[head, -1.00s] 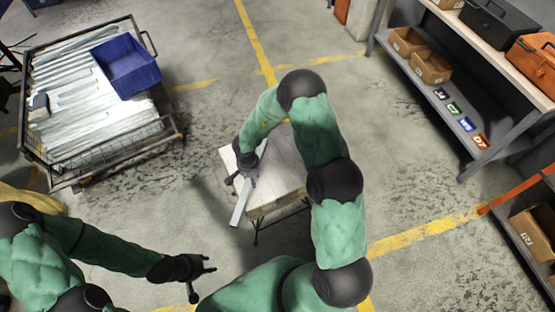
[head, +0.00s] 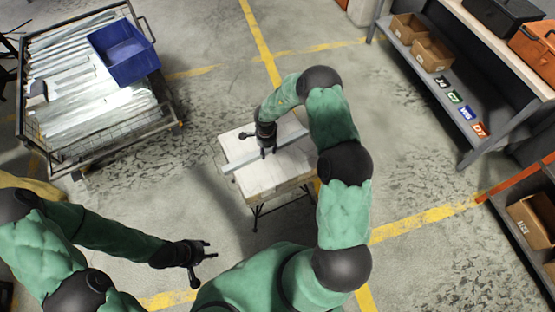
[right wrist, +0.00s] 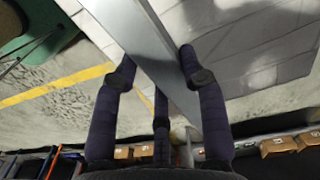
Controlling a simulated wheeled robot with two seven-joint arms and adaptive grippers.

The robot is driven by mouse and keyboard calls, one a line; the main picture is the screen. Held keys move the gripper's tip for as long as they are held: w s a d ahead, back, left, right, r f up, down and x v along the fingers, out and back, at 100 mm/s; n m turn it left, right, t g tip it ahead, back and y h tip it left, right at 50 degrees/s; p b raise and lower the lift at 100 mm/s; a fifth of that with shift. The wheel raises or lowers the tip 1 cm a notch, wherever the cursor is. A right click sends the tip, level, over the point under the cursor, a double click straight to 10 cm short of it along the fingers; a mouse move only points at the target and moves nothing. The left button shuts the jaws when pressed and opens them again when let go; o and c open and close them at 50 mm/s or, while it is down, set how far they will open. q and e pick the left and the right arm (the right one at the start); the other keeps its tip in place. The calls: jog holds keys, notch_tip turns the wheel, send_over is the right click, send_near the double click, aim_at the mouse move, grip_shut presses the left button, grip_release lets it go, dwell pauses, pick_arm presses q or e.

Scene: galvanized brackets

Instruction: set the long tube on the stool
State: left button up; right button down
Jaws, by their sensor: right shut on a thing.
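The long tube (head: 244,162) is a straight grey metal bar. My right gripper (head: 268,152) is shut on it near its middle, and in the right wrist view the tube (right wrist: 150,50) runs between the fingers (right wrist: 160,80). The stool (head: 284,174) has a pale square top and thin dark legs. The tube lies across above its top, with its left end past the left edge. I cannot tell whether tube and top touch. Part of the stool is hidden by my right arm. My left gripper (head: 210,250) is open and empty, left of the stool.
A wire-sided cart (head: 70,166) with metal lengths and a blue bin (head: 126,52) stands at upper left. A shelf unit (head: 452,118) with cardboard boxes (head: 432,54) and an orange case (head: 536,50) stands at right. The floor around the stool is clear.

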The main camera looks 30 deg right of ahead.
jog(key=b, duration=0.2)
send_over(278, 162)
notch_tip(278, 162, down, 6)
jog(key=shift+w+r, duration=0.15)
jog(key=shift+r, duration=0.05)
notch_tip(278, 162, down, 3)
jog(key=shift+f+b, duration=0.1)
jog(key=shift+b, duration=1.05)
jog(key=c, duration=0.7)
grip_release()
